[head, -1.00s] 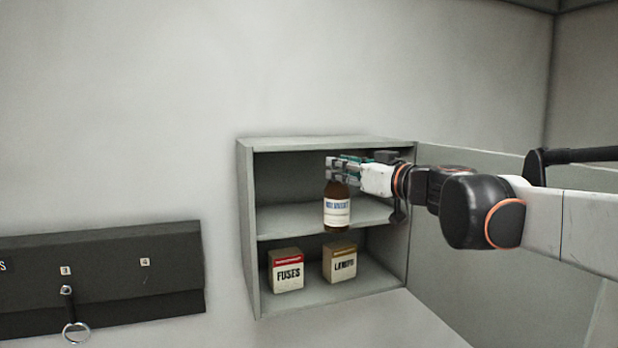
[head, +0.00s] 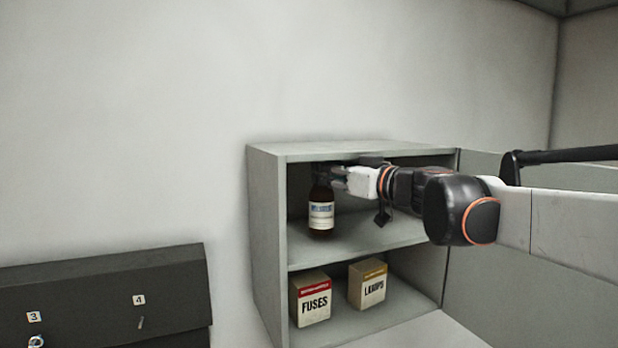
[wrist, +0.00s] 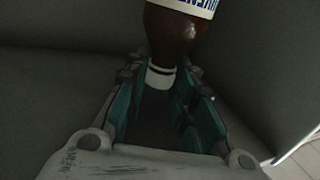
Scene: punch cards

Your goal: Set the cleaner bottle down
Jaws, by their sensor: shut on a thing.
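The cleaner bottle (head: 321,212) is brown with a white and blue label. In the head view it is upright inside the upper compartment of the grey cabinet (head: 266,225), over the middle shelf (head: 372,241). Its base looks close to the shelf, but I cannot tell whether it touches. My gripper (head: 338,178) reaches in from the right and is shut on the bottle's neck. In the wrist view the bottle (wrist: 176,30) is between the teal-padded fingers (wrist: 158,95), its white neck band showing and most of its label cut off by the frame edge.
A fuses box (head: 313,306) and a lamps box (head: 371,289) stand in the lower compartment. The cabinet's open door (head: 480,270) is on the right, behind my arm. A dark key panel (head: 100,300) hangs at the left. The upper shelf is otherwise clear.

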